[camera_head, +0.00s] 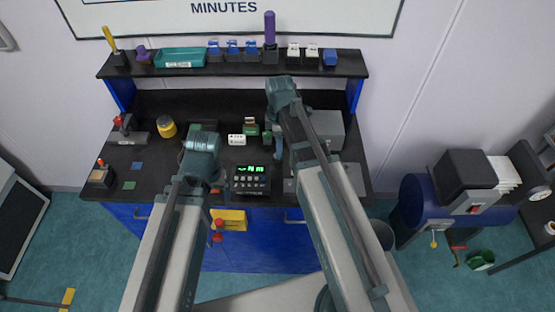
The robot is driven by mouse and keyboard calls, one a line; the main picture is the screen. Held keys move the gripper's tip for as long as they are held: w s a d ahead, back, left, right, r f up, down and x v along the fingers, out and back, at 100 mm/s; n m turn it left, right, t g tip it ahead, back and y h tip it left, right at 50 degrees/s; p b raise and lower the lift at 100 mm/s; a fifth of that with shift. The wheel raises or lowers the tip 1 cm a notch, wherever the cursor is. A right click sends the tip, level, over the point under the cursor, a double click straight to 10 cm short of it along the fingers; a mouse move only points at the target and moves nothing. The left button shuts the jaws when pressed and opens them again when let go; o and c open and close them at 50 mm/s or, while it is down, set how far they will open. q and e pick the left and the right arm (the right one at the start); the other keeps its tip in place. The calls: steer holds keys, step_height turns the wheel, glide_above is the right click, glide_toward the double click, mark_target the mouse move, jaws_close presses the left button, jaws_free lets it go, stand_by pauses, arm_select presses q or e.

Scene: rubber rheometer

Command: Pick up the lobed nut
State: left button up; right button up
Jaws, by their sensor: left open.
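I cannot make out for certain which small thing is the lobed nut. Small red knob-like pieces (217,225) show beside a yellow block (232,220) at the bench's front edge, right beside my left forearm. My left gripper (208,180) is open over the front middle of the black bench, left of a control box with a green display (252,180). Its fingers are mostly hidden under the wrist. My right gripper (274,140) is over the back middle of the bench; its fingers are small and partly hidden by its own arm, so its state is unclear.
A yellow-topped jar (167,127) and a red-topped device (122,125) stand on the bench's left. A grey machine (328,130) stands at right. The shelf behind holds a teal tray (180,57) and a purple-handled tool (270,30). A blue drum machine (435,205) stands farther right.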

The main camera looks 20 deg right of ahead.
steer(key=f+b, duration=0.4)
steer(key=f, duration=0.1)
steer(key=shift+s+a+b, duration=0.15)
steer(key=shift+a+b, duration=0.15)
steer(key=shift+b, duration=0.1)
steer(key=shift+c, duration=0.4)
jaws_close()
